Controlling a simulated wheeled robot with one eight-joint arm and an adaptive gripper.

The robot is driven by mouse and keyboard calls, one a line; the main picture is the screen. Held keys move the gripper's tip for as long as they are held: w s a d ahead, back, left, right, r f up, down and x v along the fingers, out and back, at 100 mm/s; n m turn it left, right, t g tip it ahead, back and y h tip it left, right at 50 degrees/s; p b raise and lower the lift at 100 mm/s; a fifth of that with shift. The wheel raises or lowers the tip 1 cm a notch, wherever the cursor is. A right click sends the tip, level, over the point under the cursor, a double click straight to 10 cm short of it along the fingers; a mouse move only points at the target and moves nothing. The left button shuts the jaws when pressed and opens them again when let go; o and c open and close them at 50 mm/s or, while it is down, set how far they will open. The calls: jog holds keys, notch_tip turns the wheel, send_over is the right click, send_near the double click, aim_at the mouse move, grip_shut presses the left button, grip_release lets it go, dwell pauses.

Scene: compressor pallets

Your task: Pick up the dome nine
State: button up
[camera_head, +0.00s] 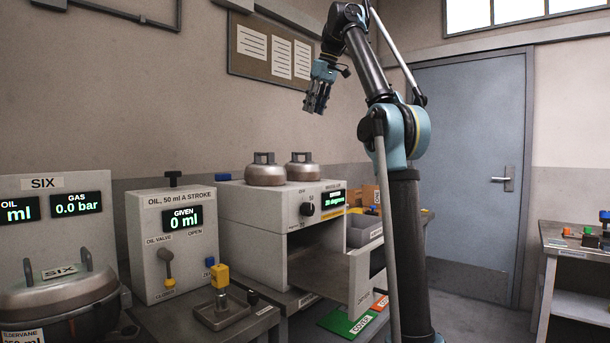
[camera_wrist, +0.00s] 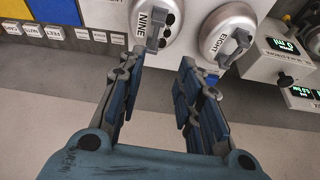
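Dome nine is a round grey metal lid with a dark bar handle and a NINE label (camera_wrist: 168,13). It sits at the top of the wrist view, just beyond my fingertips. A matching dome labelled EIGHT (camera_wrist: 214,33) is to its right. In the head view two such domes stand on the white oven-like box. From the neighbouring equipment, the right one (camera_head: 302,170) appears to be nine and the left one (camera_head: 265,172) eight; their labels are unreadable there. My gripper (camera_head: 317,97) is raised above and apart from them. Its fingers (camera_wrist: 159,72) are open and empty.
The white box (camera_head: 270,205) has a dial and display. Left of it stand an oil dispenser (camera_head: 157,225) and a lidded pot (camera_head: 62,295) labelled SIX. A grey bin (camera_head: 364,230) is at its right. A door (camera_head: 470,160) and side table (camera_head: 570,245) lie farther right.

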jog(key=w, duration=0.1)
send_over(302, 166)
jog(key=w, duration=0.5)
notch_tip(302, 166, down, 16)
jog(key=shift+w+f, duration=0.1)
jog(key=shift+w, duration=0.05)
jog(key=shift+c, duration=0.4)
grip_shut()
